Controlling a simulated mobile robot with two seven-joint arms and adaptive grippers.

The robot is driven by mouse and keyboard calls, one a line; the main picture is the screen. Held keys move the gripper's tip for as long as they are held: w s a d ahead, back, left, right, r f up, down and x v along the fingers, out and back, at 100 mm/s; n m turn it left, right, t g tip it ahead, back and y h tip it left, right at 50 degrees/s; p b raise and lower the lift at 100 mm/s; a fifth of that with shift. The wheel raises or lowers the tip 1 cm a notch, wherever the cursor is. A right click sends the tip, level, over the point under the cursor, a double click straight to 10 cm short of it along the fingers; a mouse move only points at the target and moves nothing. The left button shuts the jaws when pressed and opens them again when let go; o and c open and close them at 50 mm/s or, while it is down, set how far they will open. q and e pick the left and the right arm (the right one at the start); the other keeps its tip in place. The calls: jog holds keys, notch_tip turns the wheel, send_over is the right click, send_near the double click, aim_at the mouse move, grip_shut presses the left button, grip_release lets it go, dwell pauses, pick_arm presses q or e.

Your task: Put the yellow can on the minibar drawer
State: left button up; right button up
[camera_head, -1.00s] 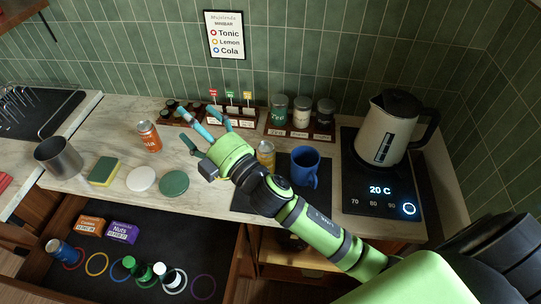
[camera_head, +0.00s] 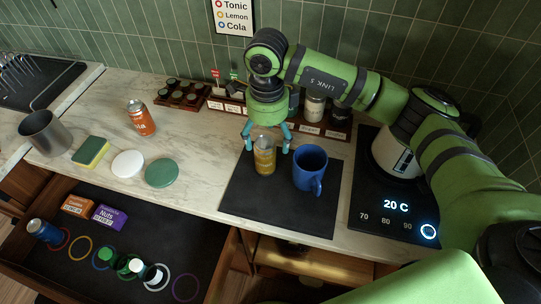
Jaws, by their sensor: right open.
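The yellow can (camera_head: 264,158) stands upright on a dark mat (camera_head: 250,195) on the counter, left of a blue mug. My right gripper (camera_head: 267,142) points down from above, with its light-blue fingers apart on either side of the can's upper part. Whether the fingers touch the can cannot be told. The minibar drawer (camera_head: 110,235) is pulled out at the lower left. It holds a blue can (camera_head: 44,231), an orange box (camera_head: 76,205), a purple box (camera_head: 110,217), several bottles and coloured rings on its dark floor. My left gripper is not in view.
The blue mug (camera_head: 310,168) stands close to the can's right. The kettle (camera_head: 395,152) is further right, partly behind my arm. An orange can (camera_head: 140,118), metal cup (camera_head: 45,132), sponge (camera_head: 91,152) and two round discs are left. Jars (camera_head: 314,106) stand behind.

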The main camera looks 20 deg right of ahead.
jog(key=shift+s+a+f+p, duration=0.25)
jog(key=shift+a+f+p, duration=0.25)
jog(key=shift+p, duration=0.15)
jog(key=f+p, duration=0.2)
jog(key=f, duration=0.1)
jog(key=f+p, duration=0.1)
jog(key=shift+w+d+f, duration=0.25)
jog(key=shift+f, duration=0.1)
jog(key=shift+a+f, duration=0.1)
jog(key=shift+f, duration=0.4)
jog(key=c, duration=1.5)
